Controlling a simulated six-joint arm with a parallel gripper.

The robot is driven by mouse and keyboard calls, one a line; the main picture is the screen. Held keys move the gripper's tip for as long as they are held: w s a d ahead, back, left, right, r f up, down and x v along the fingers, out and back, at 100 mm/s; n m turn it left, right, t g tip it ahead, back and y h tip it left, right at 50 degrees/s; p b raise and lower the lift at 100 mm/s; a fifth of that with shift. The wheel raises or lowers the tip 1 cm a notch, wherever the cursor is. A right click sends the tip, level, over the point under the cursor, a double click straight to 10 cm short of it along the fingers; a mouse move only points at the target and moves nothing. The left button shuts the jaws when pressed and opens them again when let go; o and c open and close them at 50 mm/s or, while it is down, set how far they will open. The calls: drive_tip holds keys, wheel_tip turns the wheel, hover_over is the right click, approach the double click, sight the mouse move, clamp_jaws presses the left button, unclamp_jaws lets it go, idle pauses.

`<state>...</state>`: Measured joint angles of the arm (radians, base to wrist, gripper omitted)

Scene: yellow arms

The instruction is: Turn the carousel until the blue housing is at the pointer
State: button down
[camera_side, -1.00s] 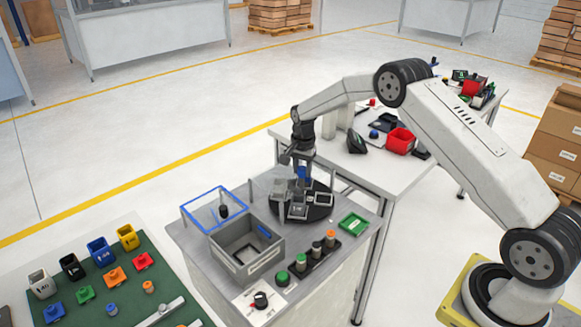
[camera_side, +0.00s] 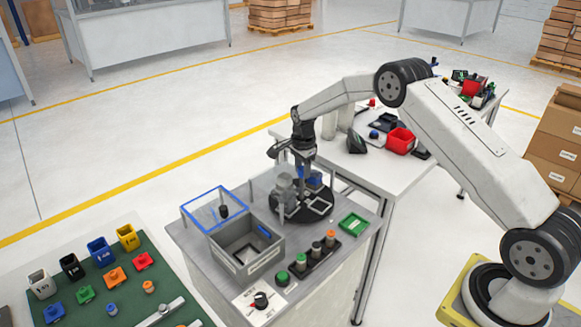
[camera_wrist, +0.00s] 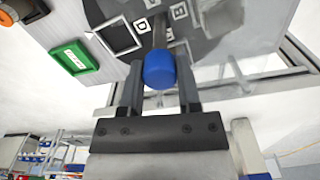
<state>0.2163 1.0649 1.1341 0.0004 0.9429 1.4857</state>
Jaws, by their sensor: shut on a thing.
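The carousel, a dark round disc (camera_side: 318,211), stands on the grey bench; its edge and square marked nests also show in the wrist view (camera_wrist: 100,10). My gripper (camera_side: 301,176) points down over its far part. In the wrist view my gripper (camera_wrist: 160,88) is shut on a blue round knob (camera_wrist: 159,71) on a grey stem.
A grey bin (camera_side: 245,248) and a blue-rimmed frame (camera_side: 213,207) stand left of the carousel. A green tray (camera_side: 354,224) lies to its right, also in the wrist view (camera_wrist: 73,58). A rack of several round pieces (camera_side: 315,256) lies in front.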

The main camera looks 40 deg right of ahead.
drive_tip(key=shift+r+m, duration=0.1)
drive_tip(key=shift+m, duration=0.6)
drive_tip(key=shift+c, duration=1.5)
unclamp_jaws()
drive_tip(key=shift+r, duration=3.85)
drive_tip(key=shift+a, duration=0.1)
